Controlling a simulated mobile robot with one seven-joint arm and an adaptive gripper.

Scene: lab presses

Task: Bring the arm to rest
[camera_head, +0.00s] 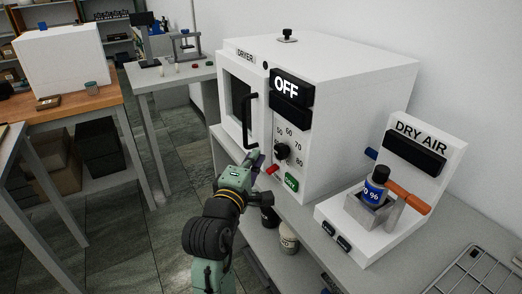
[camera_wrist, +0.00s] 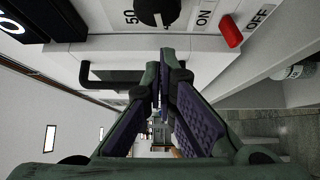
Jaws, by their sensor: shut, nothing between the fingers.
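My gripper (camera_head: 256,160) is in front of the white dryer (camera_head: 345,75), near the lower part of its front. My arm reaches up to it from the bottom of the head view. In the wrist view the two purple-padded fingers of my gripper (camera_wrist: 168,58) come together at the tips, with nothing held. The dryer's black dial (camera_head: 282,150) and red lever (camera_head: 272,169) are close to the fingers. They also show in the wrist view as the dial (camera_wrist: 157,10) and the red lever (camera_wrist: 230,32). The dryer's display reads OFF and its door looks shut.
A dry air unit (camera_head: 433,145) stands right of the dryer, with a blue-labelled bottle (camera_head: 375,188) in its holder and an orange handle (camera_head: 405,197). A wire rack (camera_head: 470,268) lies at the lower right. Jars sit on the shelf below. Open floor (camera_head: 160,235) lies to the left.

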